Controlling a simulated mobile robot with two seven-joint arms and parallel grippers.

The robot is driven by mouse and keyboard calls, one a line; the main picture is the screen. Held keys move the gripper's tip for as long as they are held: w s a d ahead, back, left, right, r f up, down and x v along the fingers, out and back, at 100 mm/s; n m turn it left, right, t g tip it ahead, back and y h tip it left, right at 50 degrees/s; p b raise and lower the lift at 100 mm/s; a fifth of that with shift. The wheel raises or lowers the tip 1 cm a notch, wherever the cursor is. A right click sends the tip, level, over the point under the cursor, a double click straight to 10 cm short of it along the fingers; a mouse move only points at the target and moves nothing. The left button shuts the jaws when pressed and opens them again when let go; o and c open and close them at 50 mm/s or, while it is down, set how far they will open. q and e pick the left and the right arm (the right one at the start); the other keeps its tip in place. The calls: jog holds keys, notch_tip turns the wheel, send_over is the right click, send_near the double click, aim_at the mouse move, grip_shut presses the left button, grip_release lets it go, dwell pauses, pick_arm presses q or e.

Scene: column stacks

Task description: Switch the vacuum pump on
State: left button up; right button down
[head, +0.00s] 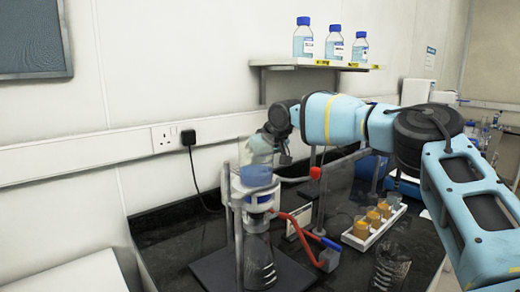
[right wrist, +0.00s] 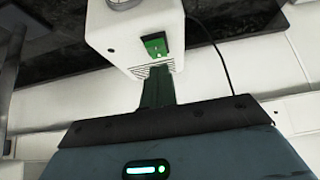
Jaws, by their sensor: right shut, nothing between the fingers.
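The vacuum pump (right wrist: 110,32) is a white box with a round gauge at the top edge of the right wrist view. Its green rocker switch (right wrist: 154,44) is on the face towards my right gripper; I cannot tell its setting. My right gripper (right wrist: 159,74) is shut and empty. Its dark green fingers overlap the pump's vented edge in the picture, just below the switch; I cannot tell whether they touch. In the head view, the right gripper's pale blue body (head: 260,146) is partly behind glassware, and I cannot clearly pick out the pump. My left gripper is not in view.
A glass column with blue liquid (head: 256,174) stands in a metal stand above a flask (head: 258,262). Bottles (head: 303,45) stand on a wall shelf.

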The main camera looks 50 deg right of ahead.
jog(key=shift+s+f, duration=0.2)
jog(key=shift+f, duration=0.8)
jog(key=shift+s+d+f+t+b, duration=0.15)
jog(key=shift+f+t+b, duration=0.4)
jog(key=shift+t, duration=0.25)
jog(key=shift+r, duration=0.2)
jog(key=shift+r+p, duration=0.45)
jog(key=shift+r, duration=0.4)
